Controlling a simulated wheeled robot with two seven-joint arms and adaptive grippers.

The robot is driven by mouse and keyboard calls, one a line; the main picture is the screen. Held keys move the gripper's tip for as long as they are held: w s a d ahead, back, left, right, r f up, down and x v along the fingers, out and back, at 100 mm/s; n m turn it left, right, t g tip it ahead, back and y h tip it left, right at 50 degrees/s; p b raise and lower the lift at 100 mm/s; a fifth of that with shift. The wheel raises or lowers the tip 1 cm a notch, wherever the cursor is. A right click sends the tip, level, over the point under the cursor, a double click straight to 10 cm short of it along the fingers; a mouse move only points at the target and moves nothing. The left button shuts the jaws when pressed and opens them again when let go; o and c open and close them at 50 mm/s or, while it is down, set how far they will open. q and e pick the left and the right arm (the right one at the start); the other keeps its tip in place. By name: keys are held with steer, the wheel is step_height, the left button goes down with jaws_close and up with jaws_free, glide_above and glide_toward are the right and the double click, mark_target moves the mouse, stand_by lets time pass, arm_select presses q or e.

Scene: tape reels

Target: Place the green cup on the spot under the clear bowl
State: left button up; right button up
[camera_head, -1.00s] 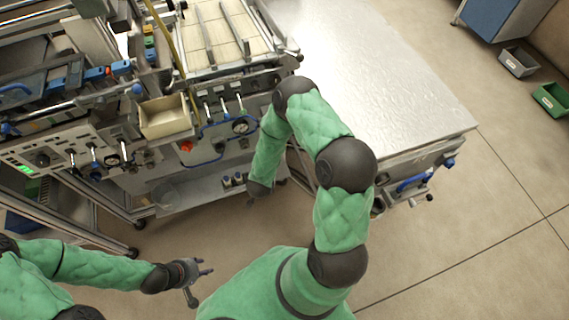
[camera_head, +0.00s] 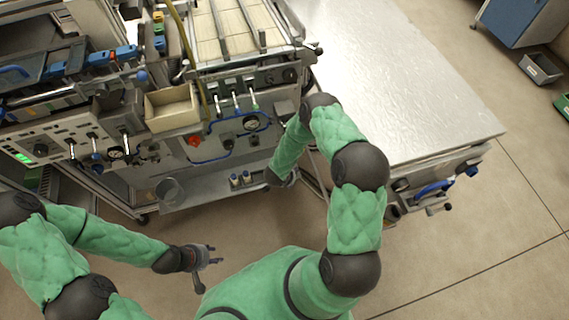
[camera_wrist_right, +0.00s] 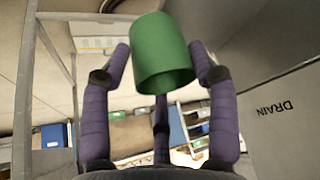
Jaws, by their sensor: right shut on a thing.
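The green cup (camera_wrist_right: 160,50) is in the right wrist view, between the purple fingers of my right gripper (camera_wrist_right: 160,62), which is shut on it. The cup looks tilted, and I do not make it out in the head view. There my right forearm reaches down beside the low shelf, and the right gripper is mostly hidden behind it. A clear bowl-like vessel (camera_head: 169,190) stands on the left part of the low shelf (camera_head: 207,190) under the machine. My left gripper (camera_head: 205,266) is open and empty over the floor, lower left.
A beige open box (camera_head: 171,110) hangs on the machine front above the shelf. A broad metal table (camera_head: 400,85) lies at right. The floor in front is clear.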

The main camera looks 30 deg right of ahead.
steer(key=w, duration=0.2)
steer(key=w+d+b, duration=0.1)
steer(key=w, duration=0.2)
steer(key=w+b, duration=0.1)
steer(key=w, duration=0.1)
steer(key=shift+w+d+f, duration=0.15)
steer(key=shift+w+d, duration=0.1)
steer(key=shift+d, duration=0.15)
steer(key=shift+f+b, duration=0.25)
steer(key=shift+b, duration=0.45)
steer(key=shift+r, duration=0.1)
steer(key=o, duration=1)
steer(key=shift+o, duration=0.2)
